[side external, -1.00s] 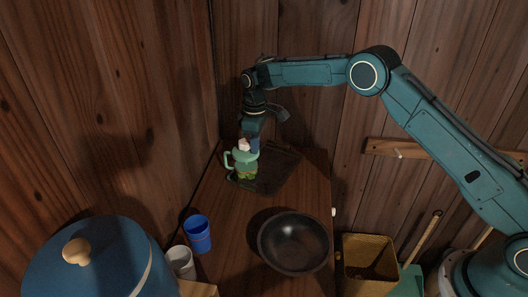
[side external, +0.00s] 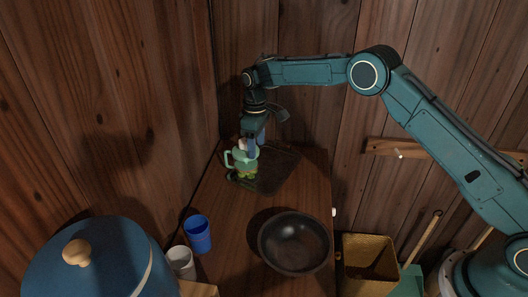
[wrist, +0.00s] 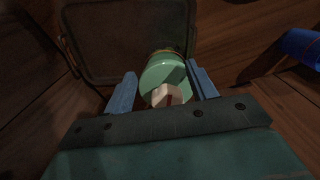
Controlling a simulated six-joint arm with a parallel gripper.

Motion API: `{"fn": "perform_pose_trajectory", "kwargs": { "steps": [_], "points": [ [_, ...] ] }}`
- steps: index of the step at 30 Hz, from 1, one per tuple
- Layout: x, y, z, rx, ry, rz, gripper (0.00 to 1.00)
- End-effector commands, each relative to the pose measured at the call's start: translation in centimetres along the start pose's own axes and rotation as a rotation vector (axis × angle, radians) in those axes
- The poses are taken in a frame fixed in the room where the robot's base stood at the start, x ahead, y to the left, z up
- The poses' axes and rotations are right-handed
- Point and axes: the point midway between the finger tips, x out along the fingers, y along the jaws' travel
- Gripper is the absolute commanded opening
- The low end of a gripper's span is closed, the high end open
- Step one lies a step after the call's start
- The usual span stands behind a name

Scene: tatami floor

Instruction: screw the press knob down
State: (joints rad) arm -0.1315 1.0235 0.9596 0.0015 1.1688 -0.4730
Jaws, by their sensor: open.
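The press (side external: 245,170) is a green jar with a side handle and a pale green lid, upright on a dark tray at the back of the counter. Its pale knob (wrist: 166,95) sits on top of the lid (wrist: 164,74) in the wrist view. My gripper (wrist: 163,82) is open, with one blue finger on each side of the lid and knob. A gap shows between the lid and the left finger; the right finger is close to the lid's edge. In the side view my gripper (side external: 247,146) points down at the top of the press and partly hides the knob.
The dark tray (side external: 280,172) lies under the press. A black bowl (side external: 294,243), a blue cup (side external: 198,234) and a pale cup (side external: 181,262) stand nearer the front. A large blue lidded container (side external: 90,262) is at front left. Wooden walls close in behind and left.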

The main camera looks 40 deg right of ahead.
Motion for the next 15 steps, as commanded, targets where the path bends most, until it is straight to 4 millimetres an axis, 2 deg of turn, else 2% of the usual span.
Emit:
{"fn": "perform_pose_trajectory", "kwargs": {
  "steps": [15],
  "points": [
    [-4.3, 0.0, -0.2, -0.003, 0.01, 0.005, 0.58]
  ]
}}
